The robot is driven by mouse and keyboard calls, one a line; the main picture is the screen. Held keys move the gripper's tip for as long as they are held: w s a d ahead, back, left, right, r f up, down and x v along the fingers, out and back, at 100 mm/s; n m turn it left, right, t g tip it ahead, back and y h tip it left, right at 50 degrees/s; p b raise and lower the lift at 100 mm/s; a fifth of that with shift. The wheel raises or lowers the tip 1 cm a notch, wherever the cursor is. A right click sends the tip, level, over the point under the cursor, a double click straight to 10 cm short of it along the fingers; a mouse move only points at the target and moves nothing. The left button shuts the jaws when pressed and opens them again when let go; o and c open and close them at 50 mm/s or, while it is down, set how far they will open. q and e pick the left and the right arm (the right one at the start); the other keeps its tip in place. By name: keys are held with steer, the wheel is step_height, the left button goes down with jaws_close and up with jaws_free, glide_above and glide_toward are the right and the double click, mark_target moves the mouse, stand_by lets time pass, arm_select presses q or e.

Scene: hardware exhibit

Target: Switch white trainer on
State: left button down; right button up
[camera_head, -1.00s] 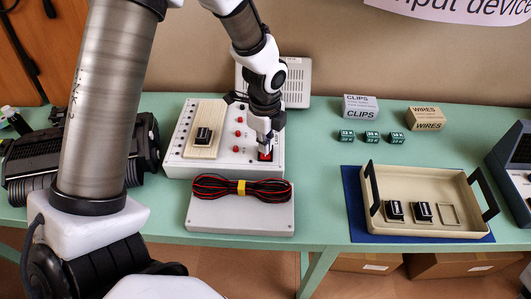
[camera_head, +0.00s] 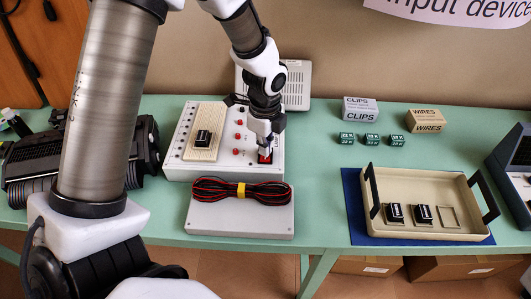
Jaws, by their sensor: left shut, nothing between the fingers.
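The white trainer (camera_head: 225,168) is a white box on the green table, with red knobs, dark sockets along its left edge and a beige board (camera_head: 206,142) carrying a black block (camera_head: 203,138). A red switch (camera_head: 265,157) in a dark frame sits at its front right. My left gripper (camera_head: 265,150) points down at the switch, shut and empty, with its tips at or just over it. The fingertips partly cover the switch, so I cannot tell its position or whether they touch. My right gripper is not in view.
A grey box (camera_head: 240,218) with a red-black wire bundle (camera_head: 241,189) lies in front of the trainer. A beige tray (camera_head: 425,233) with black blocks is at right. CLIPS (camera_head: 360,109) and WIRES (camera_head: 426,120) boxes stand behind. A light grey vented device (camera_head: 296,84) is behind the trainer.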

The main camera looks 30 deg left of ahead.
mark_target(265, 158)
arm_select(q)
steer(key=shift+f+b, duration=0.45)
steer(key=shift+f, duration=0.6)
stand_by(0.6)
step_height(265, 158, up, 7)
steer(key=p, duration=0.8)
steer(key=shift+r, duration=0.1)
